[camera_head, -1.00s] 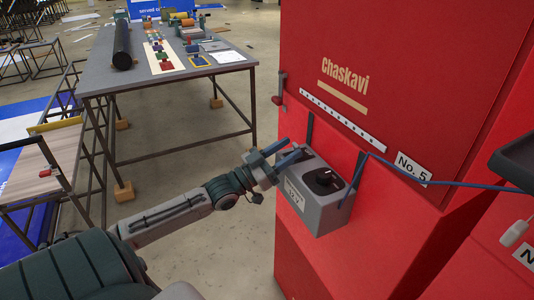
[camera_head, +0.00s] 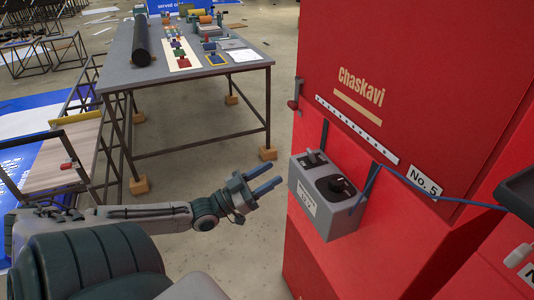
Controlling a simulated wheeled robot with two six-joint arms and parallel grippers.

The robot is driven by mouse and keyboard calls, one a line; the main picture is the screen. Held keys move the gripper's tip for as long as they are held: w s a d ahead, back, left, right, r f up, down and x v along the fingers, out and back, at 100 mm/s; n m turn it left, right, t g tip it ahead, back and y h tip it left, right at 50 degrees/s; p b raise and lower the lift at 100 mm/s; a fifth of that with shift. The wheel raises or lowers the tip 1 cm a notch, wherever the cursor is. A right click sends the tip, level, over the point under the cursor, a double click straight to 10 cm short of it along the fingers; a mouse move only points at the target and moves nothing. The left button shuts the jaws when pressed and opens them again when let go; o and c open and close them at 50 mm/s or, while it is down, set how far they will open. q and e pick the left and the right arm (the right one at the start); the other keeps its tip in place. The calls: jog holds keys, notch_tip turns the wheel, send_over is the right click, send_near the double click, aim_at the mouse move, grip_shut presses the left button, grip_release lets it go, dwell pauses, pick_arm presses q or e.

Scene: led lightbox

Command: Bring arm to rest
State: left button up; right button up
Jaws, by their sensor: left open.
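My left arm (camera_head: 150,214) comes in from the lower left, folded lower across the picture. My left gripper (camera_head: 268,180) is open and empty, its two blue-grey fingers pointing right toward the grey control box (camera_head: 326,196). A gap of bare floor shows between the fingertips and the box. The box has a black knob and a grey switch on top and hangs by dark straps on the front of the red cabinet (camera_head: 385,110). My right gripper is not in view.
A grey table (camera_head: 185,72) with a black tube, coloured pieces and papers stands at the back. A wooden-topped bench (camera_head: 65,155) is at the left. A blue cable (camera_head: 445,199) runs from the box to the right. Bare floor lies between table and cabinet.

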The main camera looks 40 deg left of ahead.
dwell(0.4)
pick_arm(q)
jog(key=a+f+n+g+y, duration=0.1)
jog(key=a+f+y, duration=0.3)
jog(key=f, duration=0.6)
jog(key=a+f+n+g+y, duration=0.15)
jog(key=a+f, duration=0.35)
jog(key=f, duration=0.5)
jog(key=s+a+f+n+g+y, duration=0.1)
jog(key=s+f+g+y, duration=0.3)
jog(key=f, duration=0.8)
jog(key=s+a+f+n+g+y, duration=0.15)
jog(key=s+f, duration=0.35)
jog(key=f, duration=0.6)
jog(key=s+d+f+g, duration=0.4)
jog(key=s+f, duration=0.4)
jog(key=f, duration=0.1)
jog(key=s+d+f+g, duration=0.3)
jog(key=s+d+f, duration=0.2)
jog(key=s+f, duration=0.4)
jog(key=s+d+f+g+h, duration=0.1)
jog(key=s+d+f+g, duration=0.1)
jog(key=s+d+f, duration=0.2)
jog(key=s+d+f+m+g, duration=0.1)
jog(key=s+d+f, duration=0.3)
jog(key=s+d, duration=0.4)
jog(key=shift+s+d+f+g+h, duration=0.15)
jog(key=shift+d+f+g+h, duration=0.3)
jog(key=shift+g, duration=0.35)
jog(key=shift+r, duration=0.1)
